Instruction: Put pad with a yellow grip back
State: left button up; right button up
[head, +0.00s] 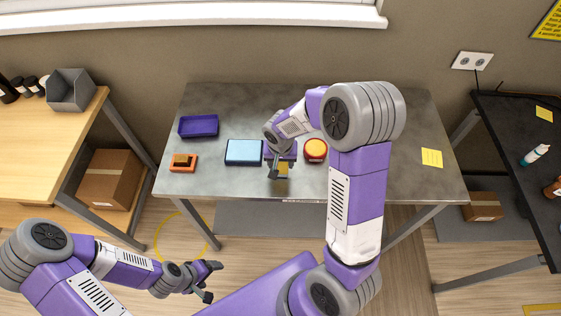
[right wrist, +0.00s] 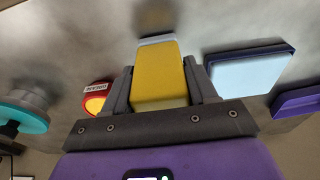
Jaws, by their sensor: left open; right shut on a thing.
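My right gripper (head: 280,172) is shut on the pad's yellow grip (right wrist: 158,75), over the front middle of the grey table (head: 395,180). In the right wrist view the grip sits between both fingers (right wrist: 165,90), with a thin pale edge of the pad (right wrist: 157,40) at its far end. The pad appears held above the table, with a shadow beyond it. A dark blue tray with a light blue surface (head: 244,151) lies just left of the gripper; it also shows in the right wrist view (right wrist: 250,75). My left gripper (head: 211,282) is open and empty, away from the table.
A red round button-like thing (head: 315,149) stands right of the gripper. An empty purple tray (head: 198,126) and an orange block-like holder (head: 183,162) are at the left. A teal round thing (right wrist: 20,115) shows only in the wrist view. A yellow note (head: 432,158) lies right.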

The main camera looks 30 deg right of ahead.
jog(key=shift+f, duration=0.1)
jog(key=shift+f, duration=0.1)
jog(key=o, duration=1.1)
jog(key=shift+c, duration=0.2)
jog(key=shift+r, duration=0.2)
notch_tip(320, 180, up, 12)
jog(key=s+p, duration=0.1)
jog(key=shift+s+a+p, duration=0.2)
jog(key=shift+a+p, duration=0.15)
jog(key=shift+a, duration=0.1)
jog(key=shift+f, duration=0.1)
